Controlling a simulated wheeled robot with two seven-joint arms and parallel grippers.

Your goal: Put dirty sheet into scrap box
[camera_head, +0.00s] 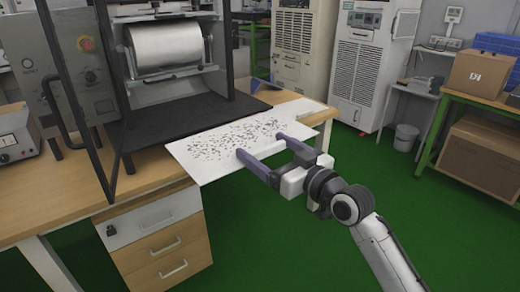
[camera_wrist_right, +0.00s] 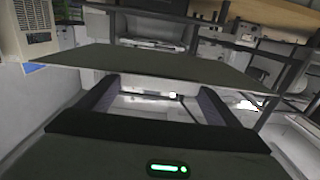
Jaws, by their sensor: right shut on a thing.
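The dirty sheet (camera_head: 228,141) is a white rectangular sheet with dark specks, seen in the head view at the front edge of the wooden workbench, partly overhanging it. My right gripper (camera_head: 261,145) reaches in from the right and is shut on the sheet's near edge. In the right wrist view the sheet (camera_wrist_right: 165,62) shows as a dark flat plane at the fingertips of my right gripper (camera_wrist_right: 157,86). My left gripper is not in view. No box is plainly marked as the scrap box; a cardboard box (camera_head: 478,75) stands on a green-framed table at right.
A machine with a metal roller (camera_head: 166,48) and black frame stands on the workbench (camera_head: 50,198). Another cardboard box (camera_head: 483,155) is on the lower shelf at right. A small grey bin (camera_head: 405,138) stands behind. Green floor (camera_head: 330,180) is open between bench and table.

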